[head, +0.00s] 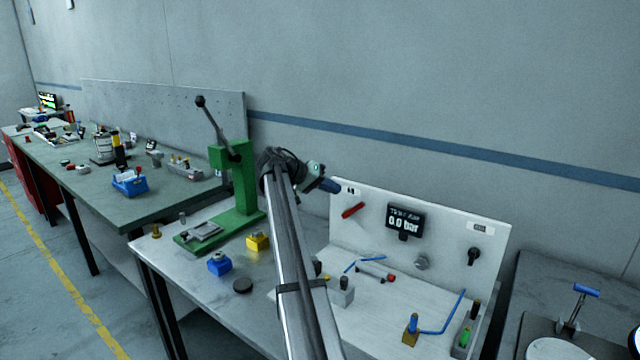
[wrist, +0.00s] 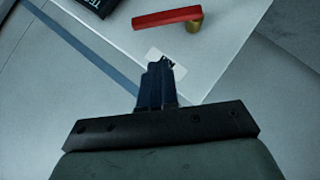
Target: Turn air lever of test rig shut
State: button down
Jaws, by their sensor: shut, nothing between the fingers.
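The red air lever (head: 352,210) is on the upper left of the white upright panel of the test rig (head: 440,222). It slants up to the right in the head view. In the wrist view the red lever (wrist: 165,17) lies near the top, with a brass pivot (wrist: 195,20) at its right end. My gripper (head: 331,186) is at the panel's top left corner, up and left of the lever. Its dark blue fingers (wrist: 155,80) are shut with nothing between them. They are apart from the lever and overlap a small white label (wrist: 166,64) in the wrist view.
A dark display (head: 404,220) reading 0.0 bar is right of the lever. A black knob (head: 474,255) is farther right on the panel. A green press (head: 238,180) stands left of my arm. Blue (head: 219,263) and yellow (head: 257,241) blocks sit on the bench.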

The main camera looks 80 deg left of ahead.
aim_at(355, 209)
jog(key=shift+w+d+f, duration=0.3)
jog(key=shift+w+f, duration=0.35)
jog(key=shift+f, duration=0.05)
jog(key=shift+w+d+f, duration=0.25)
jog(key=shift+w+f, duration=0.4)
jog(key=shift+w+d+f, duration=0.3)
jog(key=shift+w+f, duration=0.35)
jog(key=shift+f, duration=0.05)
jog(key=shift+w+d+g+y, duration=0.25)
jog(key=shift+g+y, duration=0.05)
jog(key=w+d+f+m+g+y, duration=0.1)
jog(key=g, duration=0.1)
jog(key=w+d+f+m+g+y, duration=0.1)
jog(key=m+g+y, duration=0.1)
jog(key=shift+w+d+f, duration=0.25)
jog(key=shift+f, duration=0.15)
jog(key=shift+w+f, duration=0.1)
jog(key=shift+f, duration=0.05)
